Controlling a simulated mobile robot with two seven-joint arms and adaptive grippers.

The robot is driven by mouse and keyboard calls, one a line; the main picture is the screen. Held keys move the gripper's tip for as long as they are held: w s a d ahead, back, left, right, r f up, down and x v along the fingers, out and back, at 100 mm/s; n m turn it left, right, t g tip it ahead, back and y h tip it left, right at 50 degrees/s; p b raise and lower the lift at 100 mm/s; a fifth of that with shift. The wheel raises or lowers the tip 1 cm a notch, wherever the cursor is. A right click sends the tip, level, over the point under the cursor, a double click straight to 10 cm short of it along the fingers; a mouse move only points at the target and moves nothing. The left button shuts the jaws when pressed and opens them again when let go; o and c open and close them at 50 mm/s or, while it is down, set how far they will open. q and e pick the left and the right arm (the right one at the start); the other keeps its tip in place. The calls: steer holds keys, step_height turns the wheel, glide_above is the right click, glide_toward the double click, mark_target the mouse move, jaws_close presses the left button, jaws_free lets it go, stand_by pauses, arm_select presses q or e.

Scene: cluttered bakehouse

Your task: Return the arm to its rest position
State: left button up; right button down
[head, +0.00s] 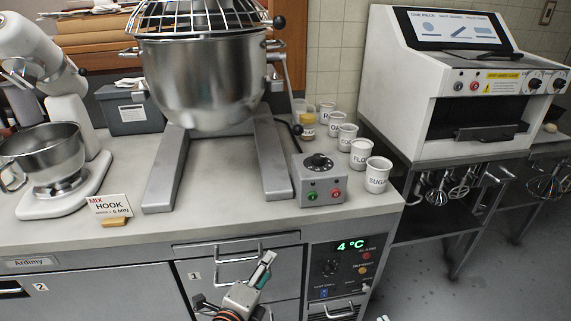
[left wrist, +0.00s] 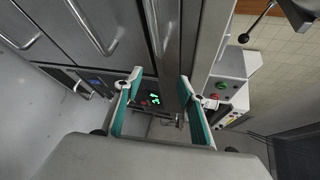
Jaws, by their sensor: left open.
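My left gripper (head: 263,268) is in the lower middle of the head view, in front of the steel drawer fronts below the counter. In the left wrist view its two teal-lined fingers (left wrist: 160,77) stand apart with nothing between them. The cabinet front and its green display show beyond them. I cannot tell from these views whether the gripper touches the cabinet. My right gripper does not show clearly. A tiny pale piece at the bottom edge of the head view is too small to identify.
The counter (head: 235,228) holds a large mixer bowl (head: 203,85), a small stand mixer (head: 62,190), a control box (head: 320,180) and several labelled cups (head: 377,175). Drawer handles (head: 238,281) stick out near my left gripper. A white machine (head: 470,90) stands right; open floor (head: 500,270) lies below.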

arm_select(q)
steer(key=s+a+f+n+g+y, duration=0.1)
steer(key=s+a+f+n+g, duration=0.1)
steer(key=s+a+f+n, duration=0.4)
steer(key=s+a+f+n+g, duration=0.1)
steer(key=s+a+f+n, duration=0.5)
steer(key=s+f+n, duration=0.6)
steer(key=shift+s+n+g+y, duration=0.4)
steer(key=shift+s+n, duration=0.3)
steer(key=shift+s, duration=0.45)
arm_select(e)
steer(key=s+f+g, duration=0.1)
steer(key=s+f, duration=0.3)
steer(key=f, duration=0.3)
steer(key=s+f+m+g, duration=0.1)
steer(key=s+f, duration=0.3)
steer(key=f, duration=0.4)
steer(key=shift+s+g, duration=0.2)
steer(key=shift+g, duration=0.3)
arm_select(q)
steer(key=shift+f, duration=0.1)
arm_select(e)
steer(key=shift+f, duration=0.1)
